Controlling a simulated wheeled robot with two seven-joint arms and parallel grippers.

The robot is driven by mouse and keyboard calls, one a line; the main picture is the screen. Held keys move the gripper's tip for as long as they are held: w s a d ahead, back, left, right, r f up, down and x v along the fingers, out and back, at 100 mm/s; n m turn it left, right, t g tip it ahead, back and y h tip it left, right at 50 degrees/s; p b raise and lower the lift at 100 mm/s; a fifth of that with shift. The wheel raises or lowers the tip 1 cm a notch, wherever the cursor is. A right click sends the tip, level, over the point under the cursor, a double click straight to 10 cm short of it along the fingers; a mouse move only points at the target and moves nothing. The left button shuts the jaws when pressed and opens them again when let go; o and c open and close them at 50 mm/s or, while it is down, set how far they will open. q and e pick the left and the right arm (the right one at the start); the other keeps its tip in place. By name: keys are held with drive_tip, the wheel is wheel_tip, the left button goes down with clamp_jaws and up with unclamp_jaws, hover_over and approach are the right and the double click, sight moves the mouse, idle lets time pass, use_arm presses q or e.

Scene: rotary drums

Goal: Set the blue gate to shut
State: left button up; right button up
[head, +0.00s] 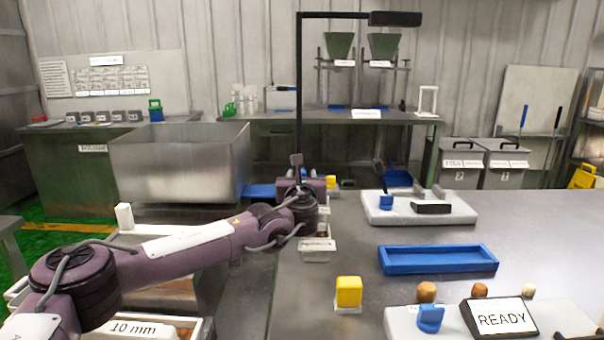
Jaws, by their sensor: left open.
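No part is clearly marked as the blue gate. A blue piece (386,203) sits on a white base (450,217) near a black upright lever (378,175). Another blue piece (430,318) stands on the near white board, left of the READY sign (501,318). I cannot tell which is the gate, or its setting. My left arm reaches in from the left, and my left gripper (298,165) is at its far end by the table's left edge, apart from both blue pieces. The gripper is open; its fingers are small and partly hidden by the wrist. My right gripper is out of view.
A blue tray (437,260) and a yellow block (349,292) lie on the grey table (330,260). A black post (299,90) rises behind my left wrist. A large metal bin (180,162) stands at left. The table's right side is mostly clear.

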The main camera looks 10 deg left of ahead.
sight(302, 170)
use_arm(q)
drive_tip(key=shift+w+a+f, duration=0.1)
drive_tip(key=shift+w+a, duration=0.1)
drive_tip(key=shift+w, duration=0.75)
drive_tip(key=shift+w+a+r, duration=0.1)
drive_tip(key=shift+w+a, duration=0.05)
drive_tip(key=shift+w, duration=0.85)
drive_tip(key=shift+w+a+f, duration=0.1)
drive_tip(key=shift+w+a, duration=0.1)
drive_tip(key=shift+w, duration=0.75)
clamp_jaws()
